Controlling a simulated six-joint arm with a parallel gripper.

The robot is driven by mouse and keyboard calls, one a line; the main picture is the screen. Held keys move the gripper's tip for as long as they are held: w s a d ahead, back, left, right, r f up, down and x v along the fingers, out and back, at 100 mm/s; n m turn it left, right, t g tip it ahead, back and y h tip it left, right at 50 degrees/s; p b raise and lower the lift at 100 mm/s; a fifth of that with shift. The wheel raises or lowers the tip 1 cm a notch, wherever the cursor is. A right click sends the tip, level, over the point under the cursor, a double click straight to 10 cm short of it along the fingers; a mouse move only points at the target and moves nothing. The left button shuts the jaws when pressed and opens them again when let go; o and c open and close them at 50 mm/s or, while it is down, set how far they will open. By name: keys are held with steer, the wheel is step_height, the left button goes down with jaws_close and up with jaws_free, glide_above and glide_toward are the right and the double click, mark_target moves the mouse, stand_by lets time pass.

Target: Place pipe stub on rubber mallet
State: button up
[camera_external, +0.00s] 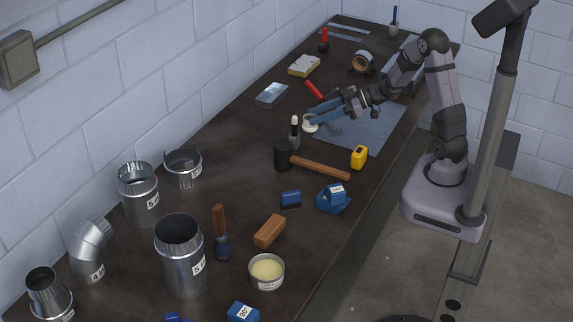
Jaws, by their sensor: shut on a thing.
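The rubber mallet lies on the dark bench, with a black head (283,156) and a wooden handle (322,168) reaching to the right. My gripper (312,116), with blue fingers, is beyond the mallet and slightly to the right of its head. It is shut on a small whitish round piece (310,125), which seems to be the pipe stub. The fingers hide part of the piece. I cannot tell how far it is above the bench.
A marker-like bottle (295,132) stands upright between mallet head and gripper. A yellow tape measure (359,157) is right of the handle. Blue blocks (333,199) lie nearer. Metal duct pieces (181,262) stand at the near left. A blue-grey mat (372,130) lies under my arm.

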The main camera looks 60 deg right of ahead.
steer(key=a, duration=0.1)
steer(key=s+a+n+g+y, duration=0.1)
steer(key=s+a+n, duration=0.1)
steer(key=shift+s+a+f+y, duration=0.15)
steer(key=shift+s+a+y, duration=0.15)
steer(key=shift+y, duration=0.1)
steer(key=shift+f, duration=0.1)
glide_above(311, 165)
steer(key=s+d, duration=0.2)
steer(key=d, duration=0.1)
steer(key=shift+w+f, duration=0.2)
steer(key=shift+f, duration=2.65)
steer(key=shift+f+p, duration=0.3)
steer(key=shift+f, duration=1.75)
steer(key=shift+f, duration=0.25)
steer(key=o, duration=1.1)
